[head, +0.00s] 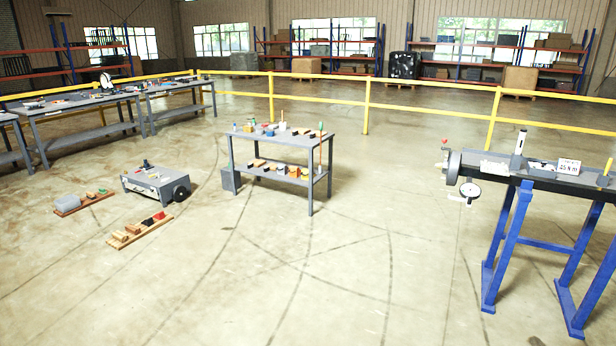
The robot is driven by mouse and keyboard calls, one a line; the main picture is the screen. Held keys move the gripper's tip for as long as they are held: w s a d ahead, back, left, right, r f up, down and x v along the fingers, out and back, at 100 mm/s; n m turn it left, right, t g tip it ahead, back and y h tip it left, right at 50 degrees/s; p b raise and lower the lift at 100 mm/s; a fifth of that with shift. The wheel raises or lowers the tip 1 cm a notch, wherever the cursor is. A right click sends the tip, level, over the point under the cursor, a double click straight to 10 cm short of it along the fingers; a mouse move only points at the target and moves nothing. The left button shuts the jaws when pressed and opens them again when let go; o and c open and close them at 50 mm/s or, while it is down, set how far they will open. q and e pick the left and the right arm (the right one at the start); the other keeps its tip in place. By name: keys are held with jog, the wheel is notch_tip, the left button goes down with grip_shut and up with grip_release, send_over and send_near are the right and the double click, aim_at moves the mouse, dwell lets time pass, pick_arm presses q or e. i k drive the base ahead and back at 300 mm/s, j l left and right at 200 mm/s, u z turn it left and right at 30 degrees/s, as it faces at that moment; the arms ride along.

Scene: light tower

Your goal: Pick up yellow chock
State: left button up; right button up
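I cannot make out the yellow chock for certain at this distance. Small blocks, some orange or yellowish (304,173), sit on the lower shelf of the grey table (282,139) in the middle. More small things in green, blue, orange and yellow tones lie on its top. On the floor at the left, a wooden board (139,233) carries tan, black and red blocks. Another board (72,209) carries a grey box, an orange-brown block (91,195) and a green piece. Neither of my grippers is in view.
A low grey wheeled cart (155,185) stands between the boards and the grey table. A blue-legged stand (504,240) with a dial is at the right. Workbenches (90,104) line the left. A yellow railing (366,105) crosses behind. The floor in front is open.

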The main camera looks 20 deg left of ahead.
aim_at(304, 173)
jog(key=i+j+u, duration=0.55)
jog(key=i, duration=0.75)
jog(key=i+l+u, duration=0.1)
jog(key=i+u, duration=0.2)
jog(key=i, duration=2.65)
